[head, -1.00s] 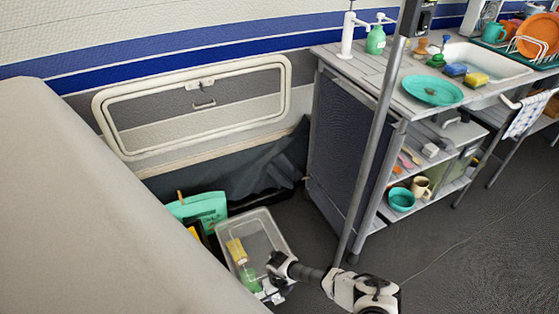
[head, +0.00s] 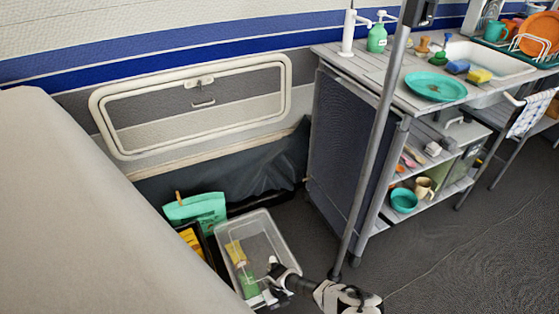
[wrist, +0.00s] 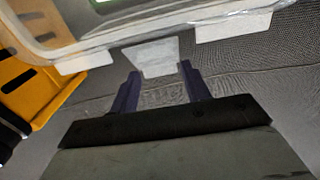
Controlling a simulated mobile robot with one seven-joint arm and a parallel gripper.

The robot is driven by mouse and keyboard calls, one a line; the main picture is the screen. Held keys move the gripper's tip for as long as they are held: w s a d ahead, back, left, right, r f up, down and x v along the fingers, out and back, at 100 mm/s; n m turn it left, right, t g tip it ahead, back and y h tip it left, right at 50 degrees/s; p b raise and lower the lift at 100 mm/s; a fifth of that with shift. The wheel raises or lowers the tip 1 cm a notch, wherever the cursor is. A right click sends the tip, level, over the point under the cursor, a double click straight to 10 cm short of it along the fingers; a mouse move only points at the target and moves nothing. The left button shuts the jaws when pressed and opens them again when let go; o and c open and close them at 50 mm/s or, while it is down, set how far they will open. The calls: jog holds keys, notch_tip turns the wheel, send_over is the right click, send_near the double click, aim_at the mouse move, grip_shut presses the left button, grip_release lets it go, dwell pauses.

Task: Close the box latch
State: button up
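A clear plastic box (head: 287,245) stands on the floor at bottom centre in the head view, with yellow and green items showing inside. My gripper (head: 272,281) is at its near end. In the wrist view the box's clear rim (wrist: 110,38) crosses the top, with white tabs along it. The middle white latch tab (wrist: 155,58) sticks out from the rim, right at my fingertips. My gripper (wrist: 160,72) has its two dark fingers apart, with nothing held between them. I cannot tell whether the fingers touch the tab.
A yellow item (wrist: 40,90) lies left of my gripper in the wrist view. A teal bag (head: 198,210) stands left of the box. A pale padded surface (head: 90,220) fills the left. The shelf unit (head: 420,195) stands right. Floor is clear at lower right.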

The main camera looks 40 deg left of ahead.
jog(key=shift+c, duration=0.9)
